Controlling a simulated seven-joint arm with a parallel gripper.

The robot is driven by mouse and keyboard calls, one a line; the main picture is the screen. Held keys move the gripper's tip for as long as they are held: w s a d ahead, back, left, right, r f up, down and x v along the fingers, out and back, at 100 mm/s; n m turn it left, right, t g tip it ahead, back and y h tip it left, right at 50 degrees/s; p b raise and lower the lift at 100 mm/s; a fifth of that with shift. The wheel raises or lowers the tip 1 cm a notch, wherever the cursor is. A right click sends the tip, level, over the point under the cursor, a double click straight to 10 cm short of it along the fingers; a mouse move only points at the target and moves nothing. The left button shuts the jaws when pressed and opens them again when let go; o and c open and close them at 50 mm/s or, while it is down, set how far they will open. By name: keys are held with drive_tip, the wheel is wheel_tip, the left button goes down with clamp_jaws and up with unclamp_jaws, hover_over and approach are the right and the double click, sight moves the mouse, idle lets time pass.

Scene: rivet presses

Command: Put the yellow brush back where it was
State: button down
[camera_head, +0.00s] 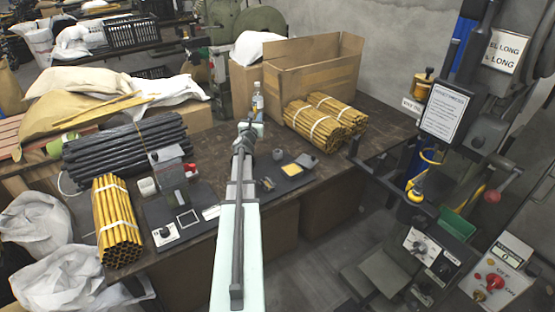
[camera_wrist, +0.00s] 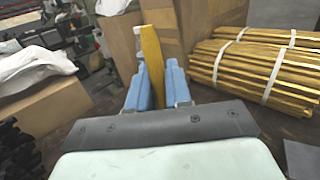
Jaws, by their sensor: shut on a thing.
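The yellow brush (camera_wrist: 151,58) is between the two blue fingers of my gripper (camera_wrist: 155,80) in the wrist view. The gripper is shut on it, and the brush stands up beyond the fingertips. In the head view my gripper (camera_head: 246,132) is above the far middle of the table, near a clear bottle; the brush cannot be made out there.
An open cardboard box (camera_head: 312,75) and bundles of yellow rods (camera_head: 325,122) stand at the back right. The bottle (camera_head: 257,101) is close behind my gripper. Black rods (camera_head: 120,150) and another yellow bundle (camera_head: 116,220) lie left. Bare table (camera_head: 375,125) shows at right.

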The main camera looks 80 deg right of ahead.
drive_tip(key=s+d+f+m+g, duration=0.15)
drive_tip(key=s+g, duration=0.25)
drive_tip(key=s, duration=0.5)
drive_tip(key=shift+m, duration=0.45)
drive_tip(key=shift+s+a+f, duration=0.1)
drive_tip(key=shift+f, duration=2.55)
drive_tip(key=shift+a+f, duration=0.1)
drive_tip(key=shift+f, duration=2.55)
drive_tip(key=c, duration=1.1)
unclamp_jaws()
drive_tip(key=shift+f, duration=0.15)
drive_tip(key=shift+o, duration=0.2)
